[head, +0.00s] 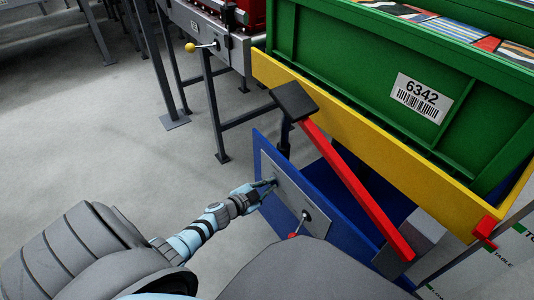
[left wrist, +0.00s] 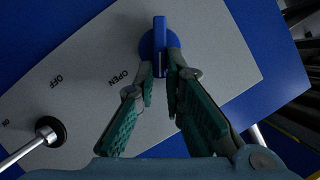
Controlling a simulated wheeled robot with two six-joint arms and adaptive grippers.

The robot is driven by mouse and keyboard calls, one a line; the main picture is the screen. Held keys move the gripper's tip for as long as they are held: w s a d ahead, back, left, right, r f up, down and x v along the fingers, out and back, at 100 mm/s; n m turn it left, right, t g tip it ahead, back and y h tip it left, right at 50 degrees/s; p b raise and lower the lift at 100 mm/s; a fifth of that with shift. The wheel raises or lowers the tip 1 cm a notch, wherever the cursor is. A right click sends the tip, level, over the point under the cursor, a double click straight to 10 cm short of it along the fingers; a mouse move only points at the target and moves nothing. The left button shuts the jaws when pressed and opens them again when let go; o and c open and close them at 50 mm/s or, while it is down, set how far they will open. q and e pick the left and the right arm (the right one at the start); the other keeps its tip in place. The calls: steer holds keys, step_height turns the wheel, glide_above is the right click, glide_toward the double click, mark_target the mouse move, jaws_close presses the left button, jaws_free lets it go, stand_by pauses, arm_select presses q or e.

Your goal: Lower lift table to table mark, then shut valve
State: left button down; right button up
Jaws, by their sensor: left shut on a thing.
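The lift table has a yellow top (head: 362,128) carrying a green crate, a red slanted leg (head: 355,190) and a blue base. A red pointer (head: 485,229) sits at its near right corner, beside a pale scale plate (head: 500,275) with green marks. One mark reads TABLE, lower than the pointer in the picture. My left gripper (head: 270,184) is at the grey panel (head: 302,207) on the blue base. In the left wrist view, its fingers (left wrist: 163,80) are shut on the blue valve handle (left wrist: 160,38), near the word OPEN. My right gripper is out of view.
A lever with a red knob (head: 293,235) is on the same panel; its black pivot (left wrist: 50,131) shows near OFF. The green crate (head: 385,75) is labelled 6342. A conveyor frame (head: 222,50) with a yellow-knobbed lever (head: 190,47) stands behind. Floor at left is clear.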

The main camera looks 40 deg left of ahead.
arm_select(q)
steer(key=m+t, duration=0.1)
steer(key=m, duration=0.1)
steer(key=f+m+y, duration=0.1)
steer(key=m, duration=0.1)
steer(key=d+m+t+y, duration=0.1)
steer(key=m, duration=0.1)
steer(key=shift+s+d+f+t+b, duration=0.1)
steer(key=shift+s+f+t+b, duration=0.1)
steer(key=shift+f+t+b, duration=0.15)
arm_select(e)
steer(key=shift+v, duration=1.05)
arm_select(q)
steer(key=shift+f+m, duration=0.1)
steer(key=shift+m, duration=0.2)
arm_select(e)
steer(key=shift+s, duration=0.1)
arm_select(q)
steer(key=c, duration=1.7)
jaws_free()
steer(key=shift+s, duration=0.1)
